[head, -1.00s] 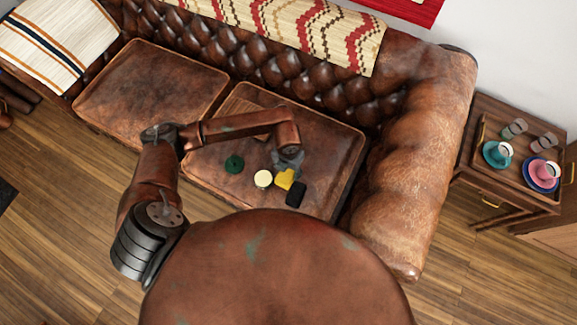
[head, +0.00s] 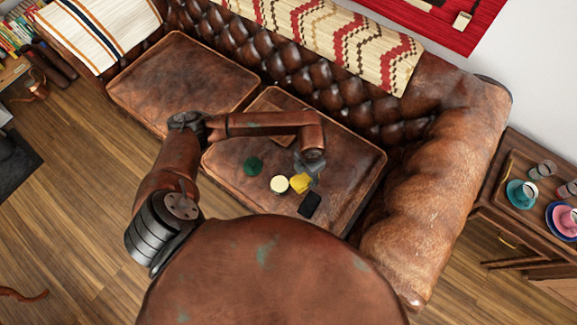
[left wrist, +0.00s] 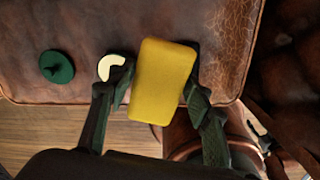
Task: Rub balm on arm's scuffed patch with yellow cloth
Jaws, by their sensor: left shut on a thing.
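My left gripper (head: 310,170) is shut on the yellow cloth (head: 300,183), a folded pad, over the front of the right seat cushion. In the left wrist view the cloth (left wrist: 162,80) sits between the two fingers (left wrist: 150,98). The open balm tin (head: 279,184), with a cream-coloured top, is just left of the cloth. In the wrist view the cloth and a finger partly hide the balm (left wrist: 110,66). The round green lid (head: 253,166) lies further left. The sofa arm (head: 440,160) at the right has pale, worn leather. My right gripper is out of view.
A small black object (head: 310,205) lies on the cushion in front of the cloth. A side table (head: 490,205) with cups and glasses stands beyond the sofa arm. A patterned throw (head: 335,40) covers part of the backrest. The left seat cushion (head: 180,85) is clear.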

